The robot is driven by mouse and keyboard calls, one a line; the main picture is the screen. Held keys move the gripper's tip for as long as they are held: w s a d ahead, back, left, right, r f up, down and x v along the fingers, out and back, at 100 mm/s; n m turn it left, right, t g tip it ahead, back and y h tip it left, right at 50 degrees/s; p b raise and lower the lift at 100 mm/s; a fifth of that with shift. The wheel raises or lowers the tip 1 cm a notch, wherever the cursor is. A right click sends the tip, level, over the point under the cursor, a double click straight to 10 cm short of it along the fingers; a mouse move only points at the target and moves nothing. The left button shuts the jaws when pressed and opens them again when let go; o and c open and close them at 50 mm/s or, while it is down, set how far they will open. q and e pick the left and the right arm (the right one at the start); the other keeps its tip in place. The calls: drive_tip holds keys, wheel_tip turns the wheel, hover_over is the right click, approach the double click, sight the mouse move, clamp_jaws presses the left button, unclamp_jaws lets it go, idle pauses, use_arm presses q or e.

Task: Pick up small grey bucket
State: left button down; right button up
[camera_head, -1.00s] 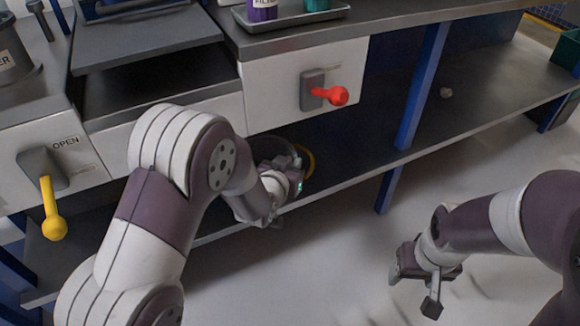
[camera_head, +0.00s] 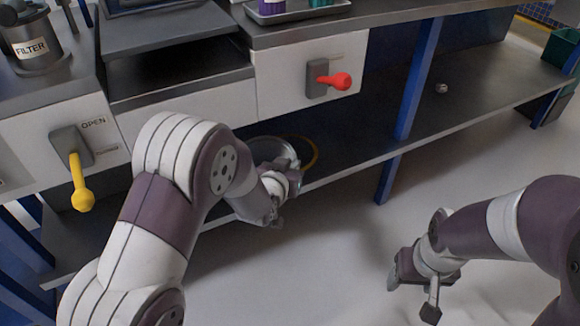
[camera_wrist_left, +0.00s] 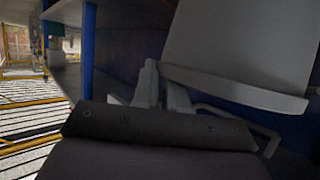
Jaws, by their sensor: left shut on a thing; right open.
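The small grey bucket (camera_head: 272,148) is at the lower shelf under the counter, partly hidden behind my left wrist in the head view. In the left wrist view the bucket (camera_wrist_left: 240,45) fills the upper right, with its rim and part of a handle below. My left gripper (camera_head: 288,180) is shut on the bucket; its fingers (camera_wrist_left: 163,92) show against the bucket's side. I cannot tell whether the bucket touches the shelf. My right gripper (camera_head: 411,296) is open and empty, over the pale floor at the right.
The lower shelf (camera_head: 440,112) runs right, with a blue post (camera_head: 415,85) at its front. A yellow ring (camera_head: 314,153) lies behind the bucket. Above are a red lever (camera_head: 340,81), a yellow lever (camera_head: 83,190) and the FILTER container (camera_head: 35,47).

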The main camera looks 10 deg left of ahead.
use_arm(q)
drive_tip(key=shift+s+f, duration=0.1)
drive_tip(key=shift+f, duration=0.05)
drive_tip(key=c, duration=1.2)
unclamp_jaws()
drive_tip(key=shift+o, duration=0.5)
drive_tip(key=p+v, duration=0.5)
drive_tip(key=v, duration=0.7)
drive_tip(key=shift+s+r+p, duration=0.25)
drive_tip(key=shift+p, duration=0.15)
drive_tip(key=shift+a, duration=0.1)
drive_tip(key=shift+c, duration=0.3)
